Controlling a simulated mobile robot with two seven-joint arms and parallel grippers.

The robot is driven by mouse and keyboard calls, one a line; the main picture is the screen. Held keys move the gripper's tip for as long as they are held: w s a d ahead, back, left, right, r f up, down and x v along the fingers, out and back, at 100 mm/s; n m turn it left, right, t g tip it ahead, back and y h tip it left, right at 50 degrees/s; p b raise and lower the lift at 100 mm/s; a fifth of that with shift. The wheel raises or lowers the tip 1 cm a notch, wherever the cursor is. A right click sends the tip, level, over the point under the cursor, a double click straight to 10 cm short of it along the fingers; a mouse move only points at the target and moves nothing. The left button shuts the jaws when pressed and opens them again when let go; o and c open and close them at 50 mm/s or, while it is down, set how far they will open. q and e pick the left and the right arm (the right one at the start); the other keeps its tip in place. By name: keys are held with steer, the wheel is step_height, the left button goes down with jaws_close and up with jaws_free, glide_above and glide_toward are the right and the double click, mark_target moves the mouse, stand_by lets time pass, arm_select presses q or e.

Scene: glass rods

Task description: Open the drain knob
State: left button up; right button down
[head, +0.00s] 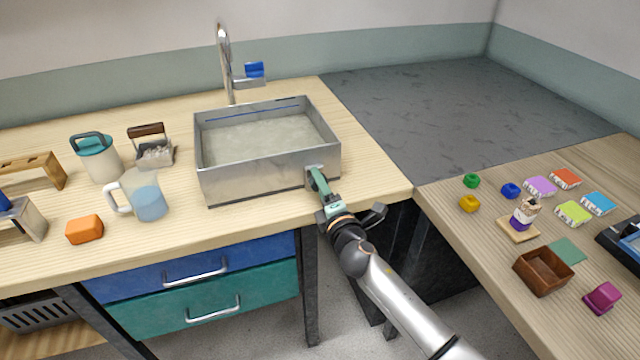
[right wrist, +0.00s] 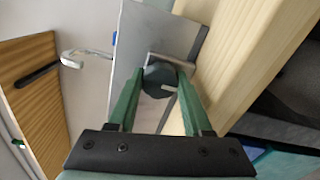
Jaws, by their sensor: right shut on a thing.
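A metal sink basin (head: 250,180) stands on the wooden counter and is filled with cloudy water (head: 265,138). The drain knob sits on the basin's front wall near its right corner. In the right wrist view the drain knob (right wrist: 158,76) is a dark, faceted knob in front of the grey basin wall (right wrist: 140,38). My right gripper (head: 318,179) reaches up to that corner. Its green fingers are shut on the knob, one on each side, in the right wrist view (right wrist: 160,92). In the head view the gripper mostly hides the knob. My left gripper is not in view.
A faucet (head: 228,70) with a blue handle stands behind the basin. A measuring jug (head: 147,197), an orange block (head: 85,229) and a teal-lidded pitcher (head: 98,158) stand left of it. A brown box (head: 543,271) and small coloured items lie on the right counter.

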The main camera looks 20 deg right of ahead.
stand_by(0.3)
steer(key=shift+c, duration=1.6)
jaws_free()
